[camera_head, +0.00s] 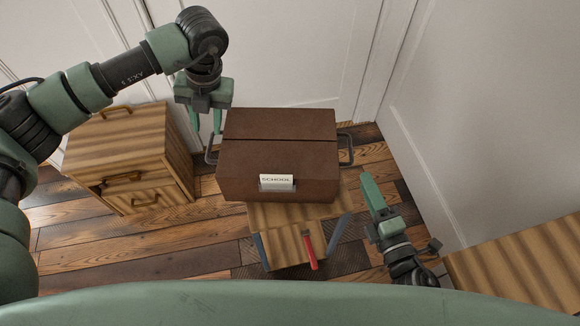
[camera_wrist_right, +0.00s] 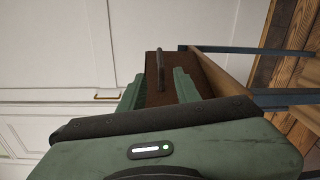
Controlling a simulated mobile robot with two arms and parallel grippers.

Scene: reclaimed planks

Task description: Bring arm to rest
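A brown lidded box (camera_head: 277,172) with a white label reading SCHOOL sits on a small wooden table (camera_head: 265,216). It has a dark handle on each side. My left gripper (camera_head: 206,128) points down with its fingers apart, close by the box's left handle (camera_head: 209,152); whether they touch cannot be told. My right gripper (camera_head: 372,190) is to the right of the box, apart from its right handle (camera_head: 346,150). In the right wrist view, my right gripper's (camera_wrist_right: 158,88) fingers are spread, with the box (camera_wrist_right: 155,97) and its handle (camera_wrist_right: 160,68) beyond them.
A wooden cabinet (camera_head: 135,155) with handles stands at the left. The small table has blue-grey legs (camera_head: 338,230) and a red handle (camera_head: 309,250) at its front. Another wooden surface (camera_head: 520,265) is at the lower right. White walls close in behind and right.

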